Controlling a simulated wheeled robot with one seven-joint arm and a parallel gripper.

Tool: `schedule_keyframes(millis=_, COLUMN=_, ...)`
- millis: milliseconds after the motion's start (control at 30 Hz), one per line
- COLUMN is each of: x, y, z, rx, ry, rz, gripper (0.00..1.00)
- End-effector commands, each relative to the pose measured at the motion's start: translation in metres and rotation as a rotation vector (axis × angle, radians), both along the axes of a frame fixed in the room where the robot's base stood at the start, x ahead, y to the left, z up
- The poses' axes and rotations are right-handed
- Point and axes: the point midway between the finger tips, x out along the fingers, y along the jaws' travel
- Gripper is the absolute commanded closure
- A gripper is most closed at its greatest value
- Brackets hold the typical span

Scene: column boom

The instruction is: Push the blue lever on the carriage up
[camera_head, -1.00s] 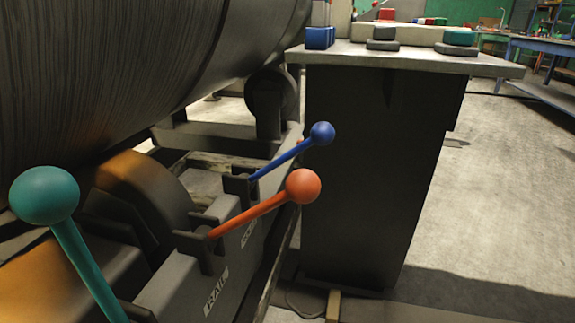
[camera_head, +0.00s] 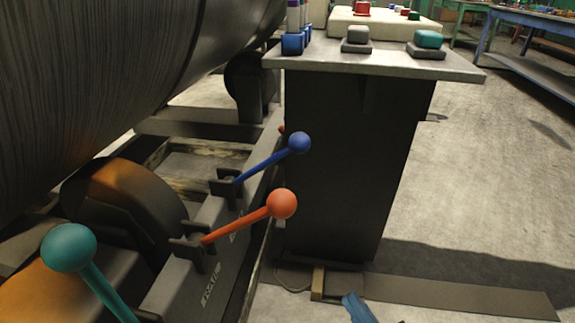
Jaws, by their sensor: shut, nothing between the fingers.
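The blue lever (camera_head: 271,161) is on the carriage (camera_head: 215,215), left of the dark pedestal. It slants up to the right from a dark bracket (camera_head: 226,186) and ends in a blue ball (camera_head: 299,143). An orange-red lever (camera_head: 240,225) with a ball of the same colour stands nearer and slants the same way. A teal lever (camera_head: 100,288) with a teal ball (camera_head: 69,247) is nearest, at the lower left. My gripper does not show, so its place relative to the blue lever cannot be seen.
A large dark drum (camera_head: 95,80) fills the upper left above the carriage. A dark pedestal (camera_head: 340,165) with a grey top (camera_head: 375,62) bearing blocks stands just right of the levers. A blue piece (camera_head: 358,308), unclear, shows at the bottom edge. Open floor (camera_head: 490,190) lies to the right.

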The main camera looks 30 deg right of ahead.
Motion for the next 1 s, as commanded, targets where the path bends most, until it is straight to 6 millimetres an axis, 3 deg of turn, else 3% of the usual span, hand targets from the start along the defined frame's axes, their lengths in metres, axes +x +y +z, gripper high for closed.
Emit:
schedule_keyframes(millis=200, x=0.047, y=-0.013, z=0.022, rx=-0.165, ry=-0.186, rz=-0.011, gripper=1.0)
schedule_keyframes(millis=500, x=0.09, y=-0.028, z=0.045, rx=-0.332, ry=-0.378, rz=-0.018, gripper=1.0)
schedule_keyframes(millis=1000, x=0.099, y=-0.032, z=0.049, rx=-0.374, ry=-0.427, rz=-0.016, gripper=1.0)
